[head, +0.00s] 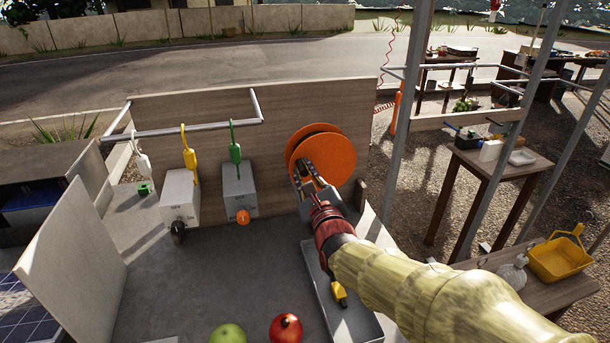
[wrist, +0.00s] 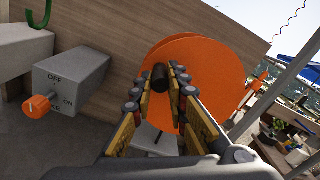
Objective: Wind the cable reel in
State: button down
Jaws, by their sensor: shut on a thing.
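The cable reel (head: 332,153) is a pair of round orange discs standing in front of the wooden back panel; it fills the middle of the wrist view (wrist: 218,72). A short black handle (wrist: 160,76) sticks out from its face. My gripper (head: 305,172) is at the lower left part of the reel, with its fingers on either side of the handle, shut on it. In the head view my fingers cover the handle. I cannot make out the cable on the reel.
Two grey switch boxes (head: 180,196) (head: 239,188) stand left of the reel, below a rail with hanging plugs. A grey tray (head: 366,322) with a yellow-ended thing lies below my arm. A green apple (head: 228,334) and a red fruit (head: 286,328) lie in front.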

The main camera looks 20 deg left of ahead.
jog(key=c, duration=1.8)
grip_release()
jog(key=shift+o, duration=0.4)
jog(key=v, duration=1.2)
jog(key=shift+w, duration=0.1)
